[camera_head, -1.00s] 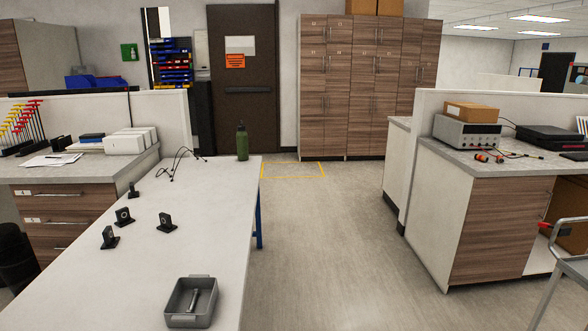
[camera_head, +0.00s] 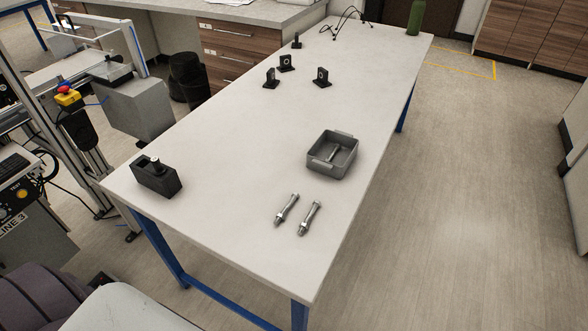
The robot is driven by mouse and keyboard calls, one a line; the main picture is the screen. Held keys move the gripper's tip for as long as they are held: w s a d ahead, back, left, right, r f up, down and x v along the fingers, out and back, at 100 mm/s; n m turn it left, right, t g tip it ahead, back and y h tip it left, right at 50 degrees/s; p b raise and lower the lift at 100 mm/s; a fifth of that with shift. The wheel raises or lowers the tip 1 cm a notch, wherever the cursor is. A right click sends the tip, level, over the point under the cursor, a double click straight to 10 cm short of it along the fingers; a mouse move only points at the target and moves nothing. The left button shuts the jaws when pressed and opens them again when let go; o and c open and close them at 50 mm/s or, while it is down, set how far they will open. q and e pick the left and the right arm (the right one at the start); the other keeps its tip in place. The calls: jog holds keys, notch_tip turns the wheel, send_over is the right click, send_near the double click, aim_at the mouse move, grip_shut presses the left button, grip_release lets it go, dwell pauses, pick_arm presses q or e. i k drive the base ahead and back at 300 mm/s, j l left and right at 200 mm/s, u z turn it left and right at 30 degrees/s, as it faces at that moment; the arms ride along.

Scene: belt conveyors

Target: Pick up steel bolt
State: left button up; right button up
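Two steel bolts lie side by side on the white table near its front right: a left bolt (camera_head: 286,209) and a right bolt (camera_head: 310,217). A third steel bolt (camera_head: 333,153) is inside a grey tray (camera_head: 319,167) just behind them. All three are silver. Neither of my grippers is in the head view.
The white table (camera_head: 230,150) has blue legs. A black block-shaped holder (camera_head: 157,178) stands near its left edge. Several small black brackets (camera_head: 322,78), a dark cable and a green bottle (camera_head: 416,17) are farther back. Conveyor equipment (camera_head: 130,100) stands left; the right floor is clear.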

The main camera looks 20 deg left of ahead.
aim_at(295, 196)
jog(key=u, duration=0.85)
jog(key=z, duration=0.55)
jog(key=k+j+z, duration=0.1)
jog(key=j+z, duration=0.4)
jog(key=k+j+z, duration=0.2)
jog(key=z, duration=0.25)
jog(key=k+j+z, duration=0.2)
jog(key=z, duration=0.3)
jog(key=k+j, duration=0.3)
